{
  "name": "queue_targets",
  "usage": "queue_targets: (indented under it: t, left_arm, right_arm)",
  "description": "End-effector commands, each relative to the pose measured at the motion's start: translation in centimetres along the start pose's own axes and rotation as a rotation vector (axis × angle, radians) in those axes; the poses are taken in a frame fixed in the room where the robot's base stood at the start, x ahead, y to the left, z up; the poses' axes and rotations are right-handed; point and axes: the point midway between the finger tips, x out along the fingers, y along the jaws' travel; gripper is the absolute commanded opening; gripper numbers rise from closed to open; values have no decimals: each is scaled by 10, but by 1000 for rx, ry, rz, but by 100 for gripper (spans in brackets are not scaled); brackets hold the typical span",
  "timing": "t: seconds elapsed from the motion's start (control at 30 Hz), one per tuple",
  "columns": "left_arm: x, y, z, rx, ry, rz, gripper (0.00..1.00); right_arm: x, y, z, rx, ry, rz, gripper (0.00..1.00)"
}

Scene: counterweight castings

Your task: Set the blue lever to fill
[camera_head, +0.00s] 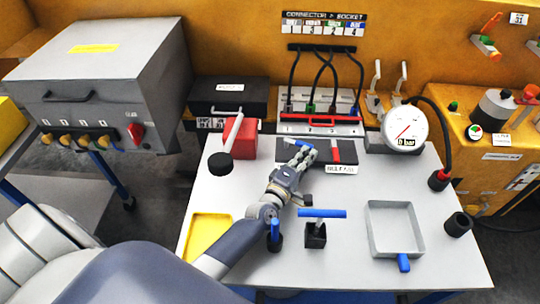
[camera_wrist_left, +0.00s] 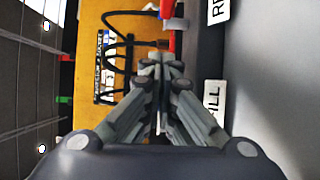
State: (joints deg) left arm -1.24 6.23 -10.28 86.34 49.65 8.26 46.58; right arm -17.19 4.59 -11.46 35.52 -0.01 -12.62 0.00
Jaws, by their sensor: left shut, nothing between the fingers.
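My left gripper (camera_head: 305,153) is shut and empty at the dark plate (camera_head: 280,154) at the back of the table. A blue lever (camera_head: 297,143) lies just beyond its fingertips in the head view, partly hidden by them; I cannot tell whether they touch. A red lever (camera_head: 335,152) stands to its right on the same plate. In the left wrist view the closed fingertips (camera_wrist_left: 162,62) fill the middle. There, a white label ending in "ILL" (camera_wrist_left: 213,100) lies beside the fingers. My right gripper is not in view.
A pressure gauge (camera_head: 404,128) reading 0 bar stands at the back right. A red block (camera_head: 241,138) with a black-knobbed lever is left of the plate. A blue T-handle (camera_head: 322,213), a grey tray (camera_head: 372,232) and a yellow tray (camera_head: 190,238) are nearer the front.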

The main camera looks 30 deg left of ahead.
Motion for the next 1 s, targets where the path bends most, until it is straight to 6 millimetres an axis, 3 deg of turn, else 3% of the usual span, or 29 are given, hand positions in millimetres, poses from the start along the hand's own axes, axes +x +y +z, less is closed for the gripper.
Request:
queue_targets:
  t: [0.33,0.7,1.0]
  left_arm:
    - [-6,-1,0,0,0,-2,0]
    - [-60,-1,0,1,-1,-2,0]
    - [-75,0,0,0,0,1,0]
  right_arm:
    - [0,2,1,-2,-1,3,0]
    - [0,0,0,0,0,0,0]
    - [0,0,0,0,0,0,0]
